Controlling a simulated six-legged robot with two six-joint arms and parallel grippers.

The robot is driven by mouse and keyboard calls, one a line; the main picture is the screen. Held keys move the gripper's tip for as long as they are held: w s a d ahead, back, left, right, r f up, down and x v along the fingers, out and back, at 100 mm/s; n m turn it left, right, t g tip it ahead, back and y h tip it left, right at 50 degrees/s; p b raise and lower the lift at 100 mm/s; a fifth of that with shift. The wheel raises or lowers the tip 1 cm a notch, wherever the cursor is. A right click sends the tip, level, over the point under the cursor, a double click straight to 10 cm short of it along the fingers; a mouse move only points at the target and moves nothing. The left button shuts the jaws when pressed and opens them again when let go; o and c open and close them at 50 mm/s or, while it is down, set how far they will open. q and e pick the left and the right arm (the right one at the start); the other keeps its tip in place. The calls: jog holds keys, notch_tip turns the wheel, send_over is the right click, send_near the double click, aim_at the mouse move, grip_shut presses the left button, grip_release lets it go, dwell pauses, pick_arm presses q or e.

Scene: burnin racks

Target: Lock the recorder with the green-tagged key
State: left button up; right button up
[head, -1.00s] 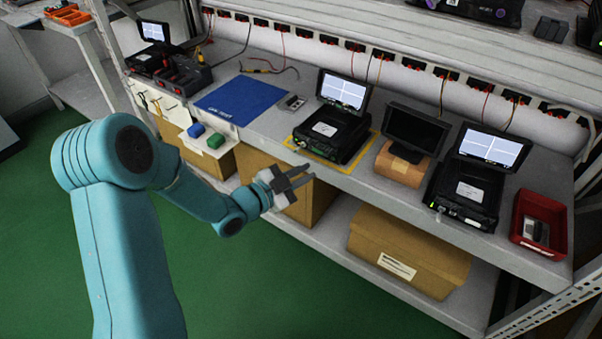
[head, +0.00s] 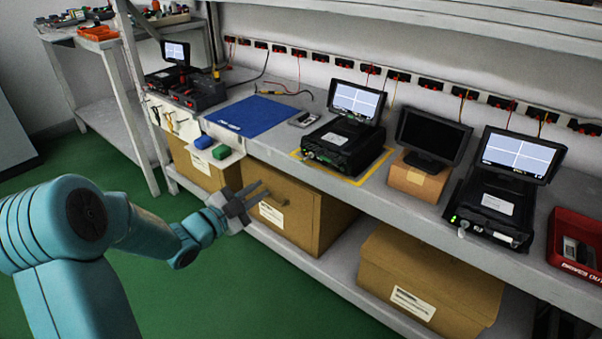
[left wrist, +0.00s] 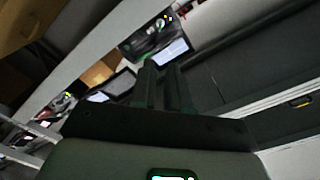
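A black recorder (head: 342,140) with a lit screen (head: 357,101) sits inside a yellow outline on the bench. A second black recorder (head: 490,205) with a lit screen stands further right, with a small green light on its front. Small items hang on the bench's front panel at the left (head: 166,120); I cannot make out a green-tagged key among them. My left gripper (head: 266,191) is open, in front of the bench edge and below the yellow-outlined recorder, apart from everything. Its fingers (left wrist: 166,88) show parted and empty in the left wrist view. My right gripper is not in view.
A blue mat (head: 250,115) lies left of the outlined recorder. A dark monitor (head: 432,136) on a cardboard box stands between the recorders. A red bin (head: 574,240) is at the right end. Cardboard boxes (head: 425,283) fill the lower shelf. The green floor in front is clear.

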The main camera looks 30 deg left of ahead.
aim_at(303, 160)
pick_arm(q)
jog(key=w+b, duration=0.1)
jog(key=w, duration=0.4)
jog(key=w+d+b, duration=0.1)
jog(key=w, duration=0.4)
jog(key=w+b, duration=0.1)
jog(key=w, duration=0.5)
jog(key=shift+w+d+f, duration=0.1)
jog(key=shift+d+f, duration=0.1)
grip_shut()
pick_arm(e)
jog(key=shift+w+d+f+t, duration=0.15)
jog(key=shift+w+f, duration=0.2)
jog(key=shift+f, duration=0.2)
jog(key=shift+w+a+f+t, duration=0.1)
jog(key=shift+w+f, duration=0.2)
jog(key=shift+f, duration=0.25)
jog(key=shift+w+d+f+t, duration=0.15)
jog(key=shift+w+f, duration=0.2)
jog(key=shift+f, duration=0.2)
